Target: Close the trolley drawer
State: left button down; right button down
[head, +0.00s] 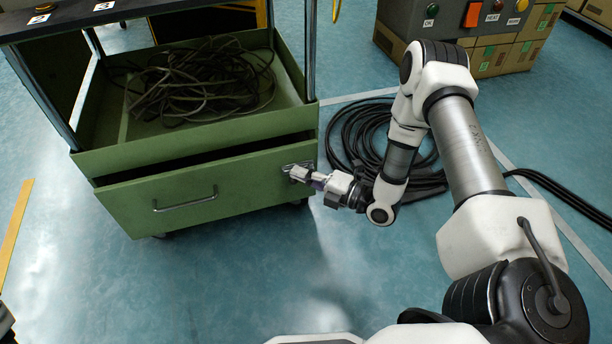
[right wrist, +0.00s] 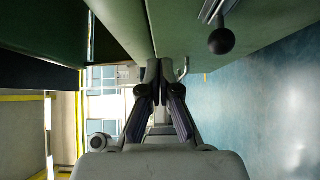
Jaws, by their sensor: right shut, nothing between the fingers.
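The green trolley (head: 200,141) stands at the left of the head view. Its drawer (head: 232,189) is partly open, with a dark gap above the front panel. A metal bar handle (head: 185,203) is on the drawer front. My right gripper (head: 300,174) is shut and empty at the upper right corner of the drawer front, by a small metal latch. In the right wrist view the closed fingertips (right wrist: 160,72) are at the drawer front's edge; I cannot tell whether they touch it. A black ball knob (right wrist: 222,40) shows there. My left gripper is out of view.
A tangle of cable (head: 205,80) lies in the trolley's upper tray. A coil of black hose (head: 360,135) lies on the floor behind my right arm. A grey control box (head: 455,18) stands at the back right. The blue floor in front of the trolley is clear.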

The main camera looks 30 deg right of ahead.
aim_at(295, 150)
jog(key=w+b, duration=0.2)
jog(key=w, duration=0.3)
jog(key=shift+w+f, duration=0.1)
jog(key=shift+f, duration=0.05)
jog(key=shift+w, duration=0.15)
jog(key=w, duration=0.2)
jog(key=w+d, duration=0.1)
jog(key=w, duration=0.1)
jog(key=shift+d+b, duration=0.15)
jog(key=shift+b, duration=0.2)
jog(key=shift+w+d+r, duration=0.2)
jog(key=shift+w+r, duration=0.1)
jog(key=shift+r, duration=0.05)
